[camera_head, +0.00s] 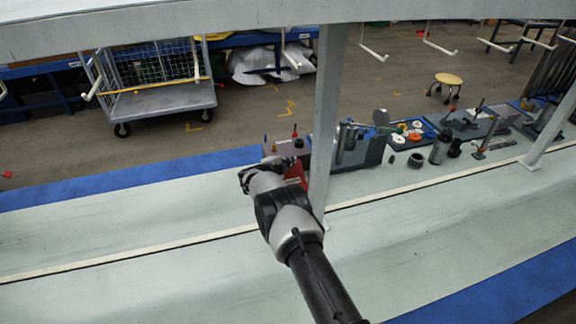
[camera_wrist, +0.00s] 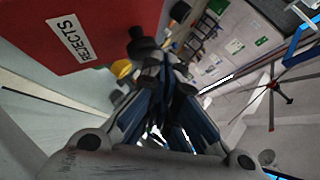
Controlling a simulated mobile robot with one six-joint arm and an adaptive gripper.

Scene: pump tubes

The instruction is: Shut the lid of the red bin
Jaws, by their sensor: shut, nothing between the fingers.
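The red bin (camera_head: 296,172) shows only as a small red patch in the head view, behind my arm and beside the grey post. In the wrist view a large red panel with a white "REJECTS" label (camera_wrist: 70,38) fills the upper left. I cannot tell whether this panel is the bin's lid or its wall, nor how far the lid stands open. My gripper (camera_head: 246,178) is left of the red patch in the head view. In the wrist view my gripper (camera_wrist: 150,50) is shut and empty, its tips close to the panel's right edge; contact is unclear.
The grey post (camera_head: 325,110) rises just right of my gripper. Right of it on the bench are a tray of coloured rings (camera_head: 410,134), dark cylinders (camera_head: 440,148) and other fixtures. The bench left of my arm (camera_head: 120,225) is clear. A wire cart (camera_head: 160,100) stands on the floor behind.

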